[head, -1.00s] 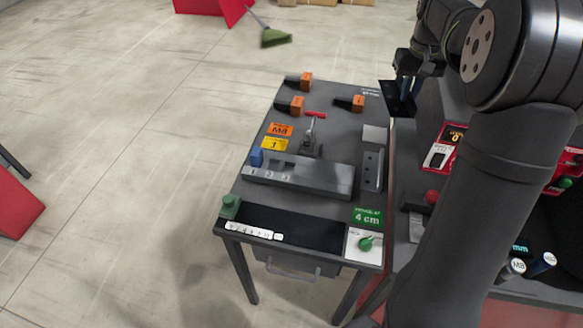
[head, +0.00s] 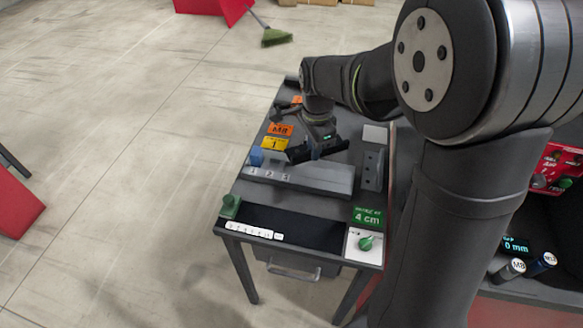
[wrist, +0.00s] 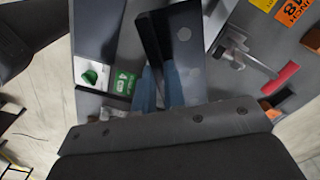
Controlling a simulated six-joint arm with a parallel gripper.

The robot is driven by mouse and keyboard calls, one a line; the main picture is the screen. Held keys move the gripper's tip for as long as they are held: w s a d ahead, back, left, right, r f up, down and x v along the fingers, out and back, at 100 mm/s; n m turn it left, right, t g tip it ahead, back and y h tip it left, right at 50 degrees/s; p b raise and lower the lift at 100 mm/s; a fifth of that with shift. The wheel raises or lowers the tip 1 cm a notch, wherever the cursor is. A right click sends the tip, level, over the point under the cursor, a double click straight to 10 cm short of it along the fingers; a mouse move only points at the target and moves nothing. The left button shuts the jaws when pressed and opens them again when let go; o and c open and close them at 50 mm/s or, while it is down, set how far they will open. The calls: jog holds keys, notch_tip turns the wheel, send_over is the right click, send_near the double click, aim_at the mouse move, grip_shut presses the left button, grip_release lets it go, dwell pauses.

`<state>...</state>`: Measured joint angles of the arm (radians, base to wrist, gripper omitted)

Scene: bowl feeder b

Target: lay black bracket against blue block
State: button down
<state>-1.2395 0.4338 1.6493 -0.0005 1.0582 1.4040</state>
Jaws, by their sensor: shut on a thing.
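My gripper (head: 318,143) is over the middle of the grey table, above the numbered grey bar. It is shut on the black bracket (head: 333,148), which is dark against the arm in the head view. In the wrist view the bracket (wrist: 183,32) shows as an angled black plate with a round spot, with my bluish fingers (wrist: 160,88) on it. The block is not made out in the wrist view. Whether the bracket touches the bar cannot be told.
Orange and yellow labels (head: 275,144) lie left of my gripper. A green knob (head: 365,243) is at the front right.

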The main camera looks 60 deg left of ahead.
jog(key=s+d+f+m, duration=0.2)
jog(key=s+f+m, duration=0.2)
jog(key=s, duration=0.4)
jog(key=s+d+f+m, duration=0.2)
jog(key=s+f+m, duration=0.15)
jog(key=s, duration=0.55)
send_over(283, 173)
jog(key=shift+s+d+f, duration=0.15)
jog(key=shift+s+d, duration=0.05)
jog(key=shift+s, duration=0.05)
jog(key=shift+w+a+f, duration=0.15)
jog(key=shift+f, duration=0.75)
jog(key=shift+w+a+f, duration=0.1)
jog(key=shift+f, duration=0.75)
jog(key=shift+f, duration=0.15)
jog(key=shift+f, duration=0.1)
jog(key=c, duration=1.5)
grip_release()
